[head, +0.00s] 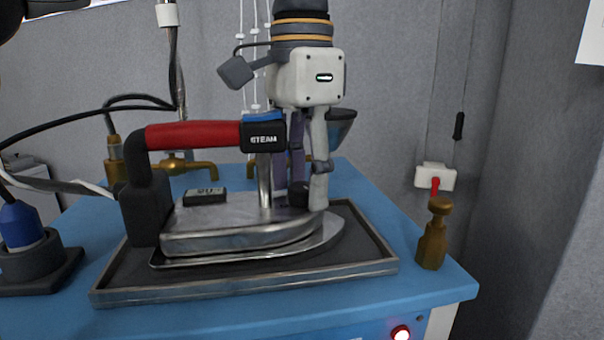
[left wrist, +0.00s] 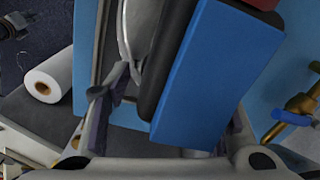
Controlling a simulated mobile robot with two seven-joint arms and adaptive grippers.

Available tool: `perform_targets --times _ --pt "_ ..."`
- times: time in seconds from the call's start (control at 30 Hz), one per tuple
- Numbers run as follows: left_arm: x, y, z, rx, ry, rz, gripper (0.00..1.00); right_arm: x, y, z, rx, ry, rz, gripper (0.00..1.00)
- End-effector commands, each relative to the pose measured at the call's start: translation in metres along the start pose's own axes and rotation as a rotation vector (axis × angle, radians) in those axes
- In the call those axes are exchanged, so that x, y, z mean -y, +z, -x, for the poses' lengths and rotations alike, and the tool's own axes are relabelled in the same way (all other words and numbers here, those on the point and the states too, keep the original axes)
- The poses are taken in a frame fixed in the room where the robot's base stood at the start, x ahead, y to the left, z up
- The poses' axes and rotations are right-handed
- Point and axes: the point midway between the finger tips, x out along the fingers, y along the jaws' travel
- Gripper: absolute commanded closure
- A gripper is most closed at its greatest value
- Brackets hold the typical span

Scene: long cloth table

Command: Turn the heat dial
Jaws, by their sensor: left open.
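A steam iron with a silver body (head: 230,225) and a red handle (head: 192,135) rests on a dark metal-rimmed tray (head: 240,290). A black block marked STEAM with a blue top (head: 263,118) sits at the handle's front end. A round black knob (head: 298,194), which looks like the heat dial, is on top of the iron near its front. My left gripper (head: 306,196) points down from above, open, with its fingers at the knob; I cannot tell whether they touch it. In the left wrist view, the blue top (left wrist: 215,75) fills the middle and hides the knob.
The tray sits on a blue table (head: 420,285) with a lit red lamp (head: 401,332) on its front. Brass taps (head: 185,166) stand behind. A brass fitting (head: 432,240) stands at the right corner. A blue-topped plug (head: 22,228) stands at left. Cables hang above.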

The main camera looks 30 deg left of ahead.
Motion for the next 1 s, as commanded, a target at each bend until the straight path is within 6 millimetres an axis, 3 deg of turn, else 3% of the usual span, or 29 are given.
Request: perform_targets --times 0.13,0.33,0.67,1.0 --pt "-0.0001 0.0000 0.0003 0.000 0.000 0.000 0.54 0.0000 0.0000 0.0001 0.000 0.000 0.000 1.00" --pt "-0.0001 0.0000 0.0004 0.000 0.000 0.000 0.99 0.0000 0.0000 0.0000 0.000 0.000 0.000 1.00" --pt "-0.0002 -0.0003 0.0005 0.000 0.000 -0.023 1.00 0.0000 0.0000 -0.0001 0.000 0.000 0.000 1.00" --pt "-0.0002 -0.0002 0.0006 0.001 0.000 -0.228 1.00 0.0000 0.0000 -0.0001 0.000 0.000 0.000 1.00"
